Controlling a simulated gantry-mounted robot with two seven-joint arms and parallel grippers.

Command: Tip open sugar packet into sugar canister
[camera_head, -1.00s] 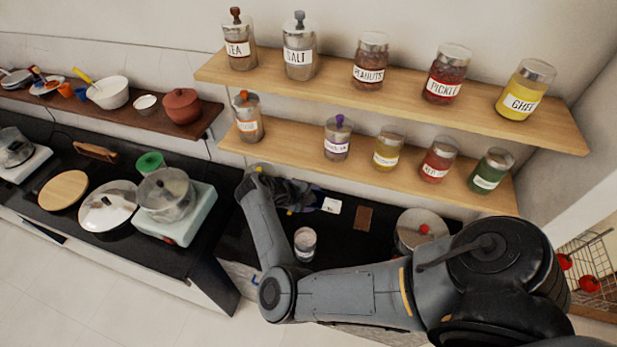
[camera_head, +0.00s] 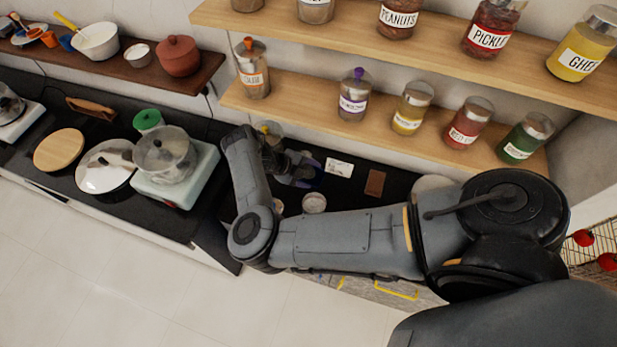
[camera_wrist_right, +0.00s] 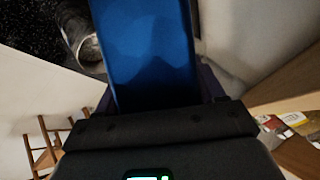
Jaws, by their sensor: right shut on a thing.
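My right gripper (camera_head: 306,172) is shut on a blue packet (camera_head: 313,181) above the black counter. The packet fills the upper middle of the right wrist view (camera_wrist_right: 146,45); its open end is not visible. A small round jar (camera_head: 314,203), probably the sugar canister, stands on the counter just in front of the gripper, its lower part hidden by my arm. A jar lying at an angle in the picture, apparently the same one, shows left of the packet in the right wrist view (camera_wrist_right: 88,48). No pouring grains can be seen. My left gripper is not in view.
A white card (camera_head: 339,168) and a brown block (camera_head: 375,183) lie on the counter right of the gripper. A jar (camera_head: 269,133) stands close behind my wrist. The lower shelf (camera_head: 310,106) with several labelled jars overhangs the counter's back. A stove with a pot (camera_head: 165,155) stands left.

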